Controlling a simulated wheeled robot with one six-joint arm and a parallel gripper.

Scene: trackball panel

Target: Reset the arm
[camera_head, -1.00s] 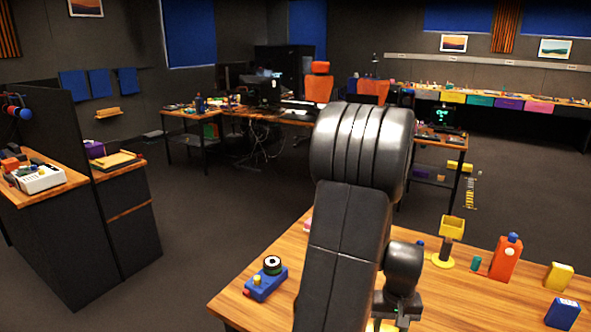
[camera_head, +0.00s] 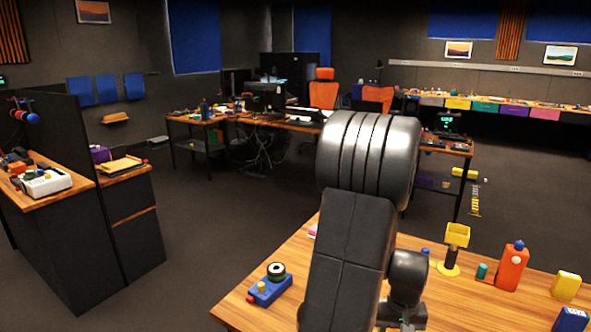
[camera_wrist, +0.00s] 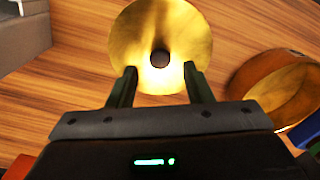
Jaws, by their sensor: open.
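My arm (camera_head: 355,240) rises over the near wooden table in the head view, with its elbow up and its forearm bent down. The fingers are hidden or cut off there. In the wrist view my gripper (camera_wrist: 159,82) is open, with its two dark fingers apart and nothing held between them. Past the fingertips is a round yellow disc (camera_wrist: 185,35) with a dark round spot at its middle. A blue box with a round black and green top (camera_head: 270,287) sits at the left of the table in the head view.
A brown ring-shaped thing (camera_wrist: 285,85) lies right of the gripper. Open floor (camera_head: 215,225) is at left.

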